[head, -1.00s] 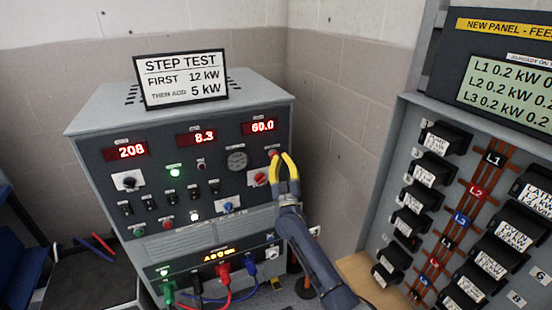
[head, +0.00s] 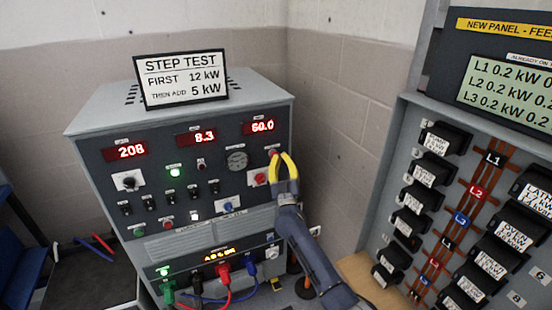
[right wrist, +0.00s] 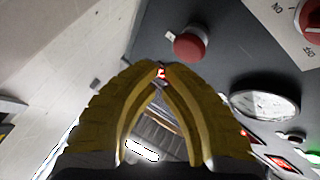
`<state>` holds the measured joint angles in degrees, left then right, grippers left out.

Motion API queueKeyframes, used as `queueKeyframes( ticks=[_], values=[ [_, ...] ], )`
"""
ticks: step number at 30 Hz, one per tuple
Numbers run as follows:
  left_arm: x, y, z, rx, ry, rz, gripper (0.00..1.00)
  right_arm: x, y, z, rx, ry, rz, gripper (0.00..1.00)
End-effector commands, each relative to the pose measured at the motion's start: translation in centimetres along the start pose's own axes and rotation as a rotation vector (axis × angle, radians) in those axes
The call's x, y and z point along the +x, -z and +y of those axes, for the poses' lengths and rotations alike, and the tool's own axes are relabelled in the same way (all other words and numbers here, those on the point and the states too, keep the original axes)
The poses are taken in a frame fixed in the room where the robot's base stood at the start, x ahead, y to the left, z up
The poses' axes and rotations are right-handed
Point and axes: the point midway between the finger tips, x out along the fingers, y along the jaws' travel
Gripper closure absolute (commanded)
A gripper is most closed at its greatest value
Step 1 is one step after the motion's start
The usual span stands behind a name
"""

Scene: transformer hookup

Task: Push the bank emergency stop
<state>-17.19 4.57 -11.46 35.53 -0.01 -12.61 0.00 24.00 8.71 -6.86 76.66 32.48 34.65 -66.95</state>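The load bank (head: 187,165) is a grey cabinet with a dark control panel. Its red mushroom-shaped emergency stop (head: 273,152) is at the panel's upper right, partly hidden behind the fingertips. In the right wrist view the red button (right wrist: 189,44) is just above and right of the fingertips, apart from them in the picture. My right gripper (head: 280,158) is in front of the panel, its yellow fingers pointing at the button's area. In the right wrist view its fingertips (right wrist: 160,68) come together with nothing held. Contact with the button cannot be told. My left gripper is out of view.
A red rotary switch (head: 260,178) and a round meter (head: 237,160) are close to the fingers. Colored cables (head: 223,271) plug in low on the bank. A sign (head: 181,79) stands on top. A breaker panel (head: 393,190) stands at the right.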

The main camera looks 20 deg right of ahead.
Motion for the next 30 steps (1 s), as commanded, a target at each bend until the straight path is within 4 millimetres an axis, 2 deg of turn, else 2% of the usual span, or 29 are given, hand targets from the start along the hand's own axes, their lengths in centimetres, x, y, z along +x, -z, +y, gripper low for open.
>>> queueKeyframes(
  ticks=[18,30],
  values=[
    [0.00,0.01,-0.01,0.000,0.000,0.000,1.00,0.02,-0.02,-0.01,0.000,0.000,0.000,1.00],
    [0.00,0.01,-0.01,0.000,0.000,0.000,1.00,0.74,-0.37,-0.39,0.000,0.000,0.000,1.00]
  ],
)
